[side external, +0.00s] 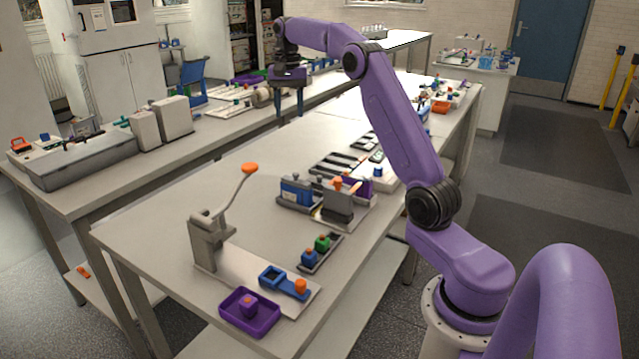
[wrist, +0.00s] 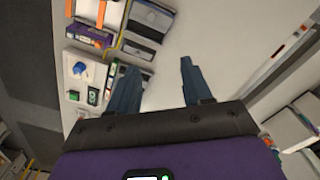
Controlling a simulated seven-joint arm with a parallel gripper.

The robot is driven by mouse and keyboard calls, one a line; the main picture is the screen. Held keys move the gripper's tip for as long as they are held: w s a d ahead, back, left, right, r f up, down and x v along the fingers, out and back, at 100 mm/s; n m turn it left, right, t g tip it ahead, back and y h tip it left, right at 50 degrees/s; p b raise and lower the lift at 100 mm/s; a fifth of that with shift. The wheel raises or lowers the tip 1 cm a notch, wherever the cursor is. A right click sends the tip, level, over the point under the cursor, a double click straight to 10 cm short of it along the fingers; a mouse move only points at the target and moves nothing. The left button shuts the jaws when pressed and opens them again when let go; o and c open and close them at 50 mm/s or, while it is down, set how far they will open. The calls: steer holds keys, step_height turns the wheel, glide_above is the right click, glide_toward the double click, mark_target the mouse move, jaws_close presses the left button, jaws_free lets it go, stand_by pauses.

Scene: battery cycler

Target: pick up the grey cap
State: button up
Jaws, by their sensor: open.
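I cannot pick out the grey cap for certain in either view. Small grey and dark parts stand among the fixtures on the near bench, too small to tell apart. My gripper (side external: 289,112) is raised at the back of the bench in the side view, fingers pointing down. In the wrist view my gripper (wrist: 157,68) has its two blue-grey fingers spread, with nothing between them but pale bench top behind.
A lever press (side external: 207,240) with an orange knob, a purple tray (side external: 250,326) and a tray with blue and green blocks (side external: 320,252) stand on the near bench. Grey holders (side external: 337,207) stand mid-bench. The bench's left part is clear. Grey boxes (side external: 175,117) stand on the other bench.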

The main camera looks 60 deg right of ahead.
steer(key=s+d+f+m, duration=0.2)
steer(key=d+f+m, duration=0.15)
steer(key=d, duration=0.75)
glide_above(319, 177)
steer(key=f, duration=1.6)
steer(key=shift+w+d, duration=0.1)
steer(key=shift+d, duration=0.2)
steer(key=shift+a+f, duration=0.15)
steer(key=shift+f, duration=2.6)
jaws_close()
